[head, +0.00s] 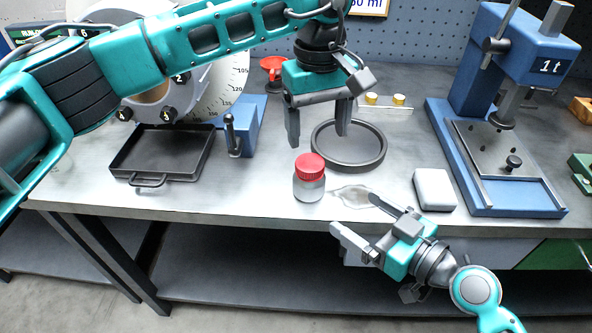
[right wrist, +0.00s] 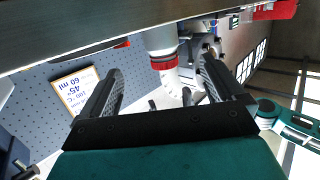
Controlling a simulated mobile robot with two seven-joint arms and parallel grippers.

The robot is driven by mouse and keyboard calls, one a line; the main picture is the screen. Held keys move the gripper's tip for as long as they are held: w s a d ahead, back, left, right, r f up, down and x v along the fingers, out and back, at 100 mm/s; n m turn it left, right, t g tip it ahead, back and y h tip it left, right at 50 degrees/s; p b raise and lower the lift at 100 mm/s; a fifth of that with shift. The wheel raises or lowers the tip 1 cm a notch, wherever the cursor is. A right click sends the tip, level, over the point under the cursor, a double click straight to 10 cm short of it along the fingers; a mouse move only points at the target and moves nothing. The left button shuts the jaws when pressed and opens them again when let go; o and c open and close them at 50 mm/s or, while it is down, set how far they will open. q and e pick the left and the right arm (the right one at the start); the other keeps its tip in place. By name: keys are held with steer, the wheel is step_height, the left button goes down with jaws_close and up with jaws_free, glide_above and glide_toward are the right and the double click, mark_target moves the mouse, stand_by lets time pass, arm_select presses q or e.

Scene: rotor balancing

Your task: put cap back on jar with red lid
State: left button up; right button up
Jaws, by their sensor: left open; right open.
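A small clear jar (head: 309,187) stands upright near the front of the bench, with a red lid (head: 311,166) sitting on its top. I cannot tell whether the lid is tightened. What looks like the same red lid (right wrist: 163,62) shows upside down beyond the fingers in the right wrist view. My left gripper (head: 319,126) points down, open and empty, above and behind the jar, over a dark round dish (head: 371,160). My right gripper (head: 355,215) is open and empty at the bench's front edge, right of and lower than the jar; its fingers (right wrist: 155,85) frame the right wrist view.
A clear puddle-like patch (head: 352,194) lies right of the jar, then a white block (head: 434,190). A blue press (head: 510,209) stands at the right. A black tray (head: 163,153) and a dial machine (head: 228,88) are at the left. Small brass pieces (head: 398,100) sit behind the dish.

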mark_target(319, 187)
arm_select(q)
steer(key=shift+w+a+r, duration=0.2)
steer(key=shift+w+a, duration=0.3)
steer(key=shift+a, duration=0.05)
arm_select(e)
steer(key=shift+w+a+r, duration=0.1)
steer(key=shift+w+a, duration=0.15)
arm_select(q)
steer(key=shift+s, duration=0.1)
arm_select(e)
steer(key=x, duration=1.3)
steer(key=shift+r, duration=0.1)
steer(key=shift+s, duration=0.1)
steer(key=shift+c, duration=0.2)
